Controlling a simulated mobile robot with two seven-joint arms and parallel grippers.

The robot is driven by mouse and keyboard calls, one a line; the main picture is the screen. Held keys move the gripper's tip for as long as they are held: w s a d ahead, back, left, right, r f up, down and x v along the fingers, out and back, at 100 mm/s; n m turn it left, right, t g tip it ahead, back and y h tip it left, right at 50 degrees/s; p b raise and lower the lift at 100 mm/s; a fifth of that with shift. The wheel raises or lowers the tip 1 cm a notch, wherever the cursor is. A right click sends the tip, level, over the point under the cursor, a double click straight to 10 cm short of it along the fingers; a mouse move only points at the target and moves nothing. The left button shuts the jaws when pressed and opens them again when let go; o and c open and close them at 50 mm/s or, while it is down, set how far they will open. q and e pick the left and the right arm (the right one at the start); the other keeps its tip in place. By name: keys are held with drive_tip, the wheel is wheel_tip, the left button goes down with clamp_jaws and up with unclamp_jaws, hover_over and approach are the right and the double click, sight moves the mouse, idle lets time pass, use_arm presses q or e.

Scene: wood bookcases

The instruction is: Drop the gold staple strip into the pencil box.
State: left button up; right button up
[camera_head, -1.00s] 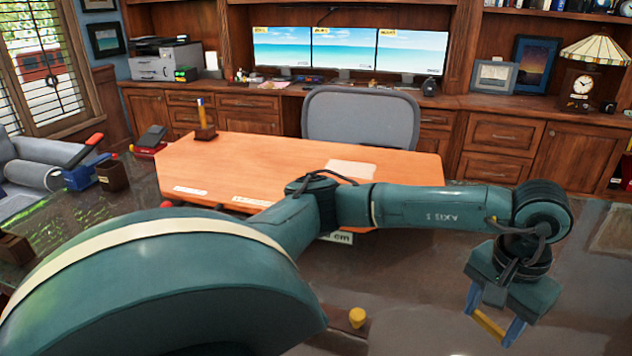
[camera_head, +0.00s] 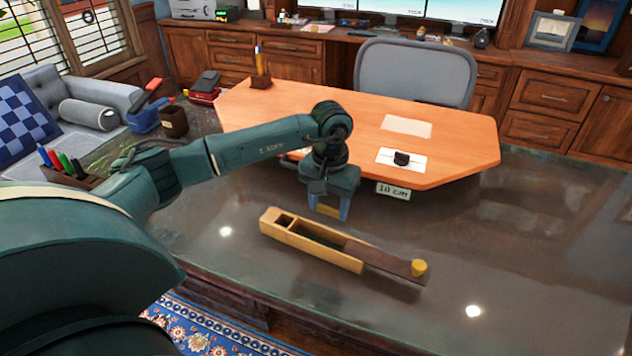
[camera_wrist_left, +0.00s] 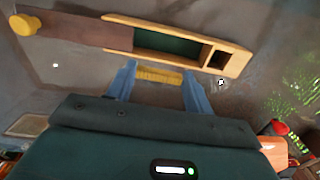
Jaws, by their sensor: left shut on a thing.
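The gold staple strip (camera_wrist_left: 159,76) is held crosswise between the blue fingers of my left gripper (camera_wrist_left: 158,85) in the left wrist view. In the head view my left gripper (camera_head: 328,210) points down with the strip (camera_head: 327,210) between its fingertips, just behind the wooden pencil box (camera_head: 282,230). The box lies on the dark glossy tabletop. Its dark sliding lid (camera_head: 385,261) with a yellow knob (camera_head: 419,267) is drawn out to the right. The box's green-lined long compartment and small square compartment are uncovered; the box also shows in the wrist view (camera_wrist_left: 229,48). My right gripper is not in view.
An orange wooden desktop (camera_head: 290,112) stands behind the box, with a "10 cm" label (camera_head: 393,191) at its front edge. A pen holder (camera_head: 75,175) stands at the left. The dark tabletop (camera_head: 530,235) is clear to the right.

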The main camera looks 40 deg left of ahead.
use_arm(q)
drive_tip(key=shift+a+f, duration=0.25)
drive_tip(key=shift+a, duration=0.3)
drive_tip(key=shift+f, duration=0.3)
drive_tip(key=b, duration=0.3)
hover_over(324, 244)
drive_tip(key=shift+f, duration=2.6)
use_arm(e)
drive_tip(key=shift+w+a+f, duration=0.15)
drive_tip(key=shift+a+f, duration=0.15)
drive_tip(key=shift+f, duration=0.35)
use_arm(q)
drive_tip(key=o, duration=1)
drive_tip(key=shift+o, duration=0.2)
